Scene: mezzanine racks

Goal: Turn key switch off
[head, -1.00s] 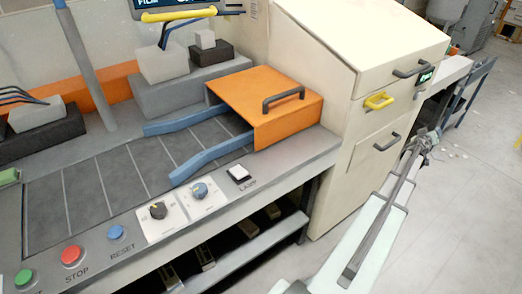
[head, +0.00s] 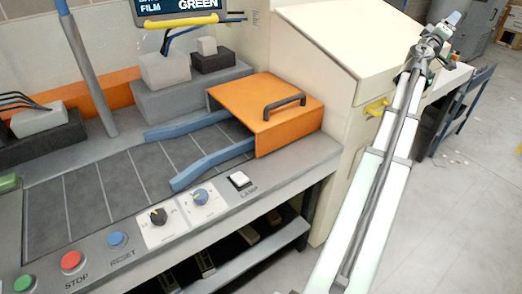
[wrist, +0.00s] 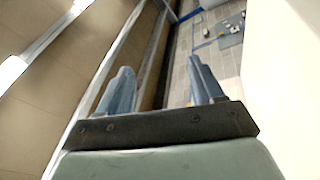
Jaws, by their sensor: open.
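The control strip holds a black rotary switch (head: 158,216) on a white plate and a blue rotary switch (head: 200,196) on a plate to its right. Their markings are too small to read, and I cannot tell whether either is the key switch. My gripper (head: 449,22) is raised at the upper right in the head view, far from the strip and beyond the cream cabinet. In the wrist view, my gripper (wrist: 160,76) has its two grey-blue fingers apart with nothing between them. No switch shows clearly there.
A green button (head: 24,283), red STOP button (head: 71,261), blue RESET button (head: 117,239) and white LAMP button (head: 239,180) share the strip. An orange cover (head: 265,108) stands above it. The cream cabinet (head: 320,60) with a yellow handle (head: 377,107) is at right.

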